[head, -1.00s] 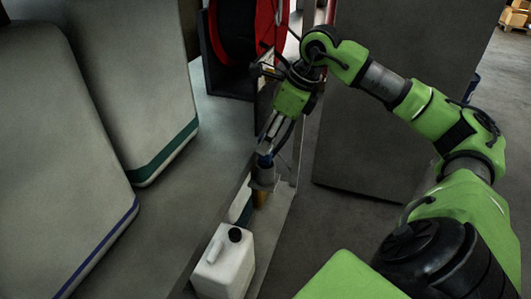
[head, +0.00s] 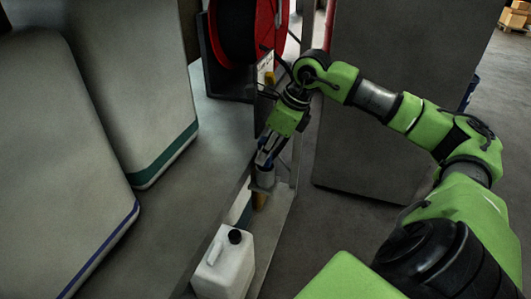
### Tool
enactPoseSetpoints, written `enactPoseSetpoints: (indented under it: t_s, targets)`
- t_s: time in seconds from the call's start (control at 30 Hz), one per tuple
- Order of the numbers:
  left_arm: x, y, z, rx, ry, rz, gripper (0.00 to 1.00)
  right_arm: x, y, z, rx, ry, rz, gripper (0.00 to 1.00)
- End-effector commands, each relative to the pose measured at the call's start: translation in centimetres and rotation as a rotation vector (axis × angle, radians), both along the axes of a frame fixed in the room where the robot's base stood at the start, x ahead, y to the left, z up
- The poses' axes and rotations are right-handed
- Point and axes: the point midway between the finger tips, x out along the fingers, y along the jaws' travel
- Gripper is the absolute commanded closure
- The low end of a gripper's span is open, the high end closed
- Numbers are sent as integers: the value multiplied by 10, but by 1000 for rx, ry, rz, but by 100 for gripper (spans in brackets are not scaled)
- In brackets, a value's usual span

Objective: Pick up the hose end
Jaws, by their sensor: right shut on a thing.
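My right gripper (head: 265,158) is low over the narrow shelf, pointing down. It is shut on the hose end, which is mostly hidden between the fingers. The hose end stands in a small grey holder (head: 264,181) at the shelf's post, and a yellow-brown part (head: 260,199) shows below the holder. My left gripper is not in view.
A hose reel with a red rim (head: 283,28) stands behind the gripper. A white jug with a black cap (head: 224,268) is on the shelf in front. Large grey cabinets (head: 365,110) stand at right and left. Open floor (head: 330,225) lies to the right of the shelf.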

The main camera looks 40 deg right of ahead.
Motion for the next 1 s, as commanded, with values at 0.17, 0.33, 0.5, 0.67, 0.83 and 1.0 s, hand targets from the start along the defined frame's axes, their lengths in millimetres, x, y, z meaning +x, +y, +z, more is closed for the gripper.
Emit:
enactPoseSetpoints:
  t_s: [0.17, 0.33, 0.5, 0.67, 0.83, 1.0]
  targets:
    - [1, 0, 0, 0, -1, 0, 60, 1, 0, 6, 0, -4, -1, 100]
    - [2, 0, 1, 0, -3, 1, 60, 2, 0, 22, 1, -8, -1, 100]
    - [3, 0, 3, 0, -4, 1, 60, 2, 0, 45, 1, -9, 0, 100]
    - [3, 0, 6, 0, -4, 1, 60, 2, 0, 66, 2, -9, 0, 100]
    - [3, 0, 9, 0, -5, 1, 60, 1, 0, 86, 2, -6, 1, 100]
    - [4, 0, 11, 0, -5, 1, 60, 1, 0, 99, 1, -5, -1, 100]
